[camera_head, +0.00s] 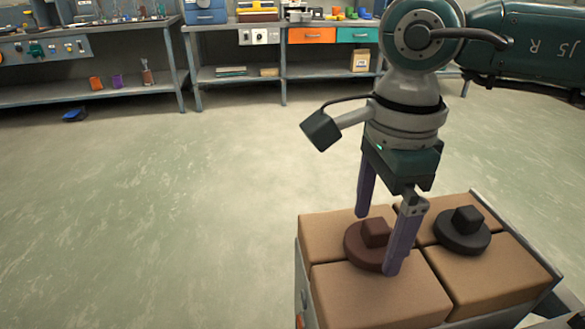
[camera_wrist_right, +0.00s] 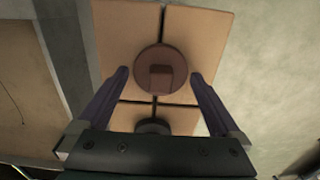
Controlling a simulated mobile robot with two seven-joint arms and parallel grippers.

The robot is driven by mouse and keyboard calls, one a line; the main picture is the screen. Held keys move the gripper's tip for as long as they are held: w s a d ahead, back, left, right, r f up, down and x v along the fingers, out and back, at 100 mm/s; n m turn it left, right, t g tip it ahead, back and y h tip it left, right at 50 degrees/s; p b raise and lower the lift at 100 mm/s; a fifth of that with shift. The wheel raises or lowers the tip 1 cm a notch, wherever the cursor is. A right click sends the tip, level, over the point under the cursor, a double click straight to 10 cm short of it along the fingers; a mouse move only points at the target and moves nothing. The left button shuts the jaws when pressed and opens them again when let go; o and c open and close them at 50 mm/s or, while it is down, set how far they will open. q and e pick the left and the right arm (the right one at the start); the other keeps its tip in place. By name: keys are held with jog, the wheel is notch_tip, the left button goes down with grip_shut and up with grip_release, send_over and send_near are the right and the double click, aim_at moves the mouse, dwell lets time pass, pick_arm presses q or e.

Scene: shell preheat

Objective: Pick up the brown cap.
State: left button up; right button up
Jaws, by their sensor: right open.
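The brown cap (camera_head: 366,246) is a round disc with a square knob on top. It lies on the tan padded blocks, over the seam between them. My right gripper (camera_head: 377,243) points down over it, with its purple fingers open on either side of the cap in the head view. The right wrist view shows the brown cap (camera_wrist_right: 161,70) centred between and just beyond the open fingertips (camera_wrist_right: 160,72). Whether the fingers touch it cannot be told. My left gripper is not in view.
A black cap (camera_head: 462,231) of like shape lies on the blocks to the right; it also shows in the wrist view (camera_wrist_right: 153,127). The tan blocks (camera_head: 375,298) sit in a grey-edged cart. Workbenches (camera_head: 285,60) stand at the back.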

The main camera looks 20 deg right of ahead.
jog(key=shift+f, duration=0.35)
jog(key=c, duration=1.1)
jog(key=shift+o, duration=0.2)
jog(key=shift+r, duration=0.2)
